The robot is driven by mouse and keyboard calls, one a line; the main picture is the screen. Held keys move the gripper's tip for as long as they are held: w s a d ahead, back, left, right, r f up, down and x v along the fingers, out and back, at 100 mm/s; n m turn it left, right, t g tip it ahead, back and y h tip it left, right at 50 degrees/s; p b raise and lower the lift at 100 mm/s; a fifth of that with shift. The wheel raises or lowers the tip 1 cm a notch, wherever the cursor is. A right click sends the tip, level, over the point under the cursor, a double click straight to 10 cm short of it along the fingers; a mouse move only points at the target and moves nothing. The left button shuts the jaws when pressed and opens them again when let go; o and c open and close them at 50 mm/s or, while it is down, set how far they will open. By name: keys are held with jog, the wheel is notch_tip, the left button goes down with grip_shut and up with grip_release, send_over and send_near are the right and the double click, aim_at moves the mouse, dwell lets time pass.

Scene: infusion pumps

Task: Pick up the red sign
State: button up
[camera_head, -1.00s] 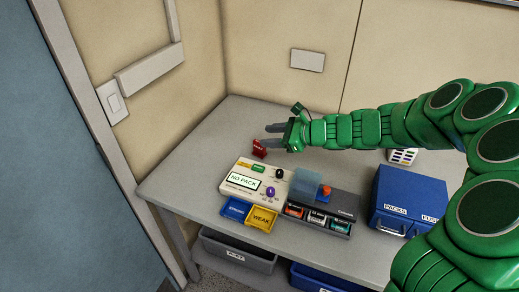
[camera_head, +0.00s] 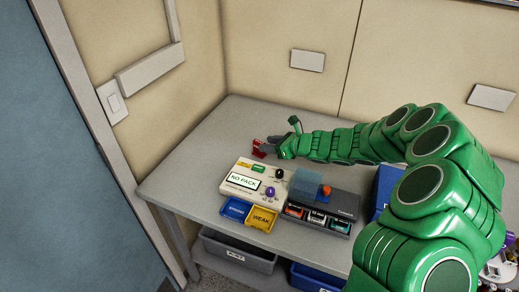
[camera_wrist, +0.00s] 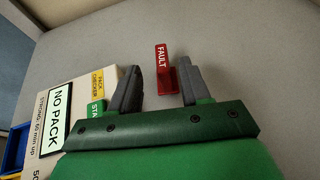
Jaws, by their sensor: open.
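In the wrist view the red sign (camera_wrist: 162,68) reads "FAULT" and has a small red foot. My gripper (camera_head: 268,145) is open and low over the table at the sign. In the wrist view my gripper (camera_wrist: 160,82) has its two grey fingers on either side of the sign's lower part. The right finger is very near the sign's foot; I cannot tell whether they touch. There is a clear gap between the left finger and the sign.
The cream box (camera_head: 239,185) with its "NO PACK" display stands close to the left finger in the wrist view. A grey rack (camera_head: 318,212) of packs, a blue tray (camera_head: 235,208) and a yellow tray (camera_head: 262,219) are in front. The table's back left is clear.

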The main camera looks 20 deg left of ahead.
aim_at(260, 142)
jog(key=shift+x, duration=2.4)
jog(key=shift+w+f, duration=0.1)
jog(key=shift+c, duration=0.2)
grip_shut()
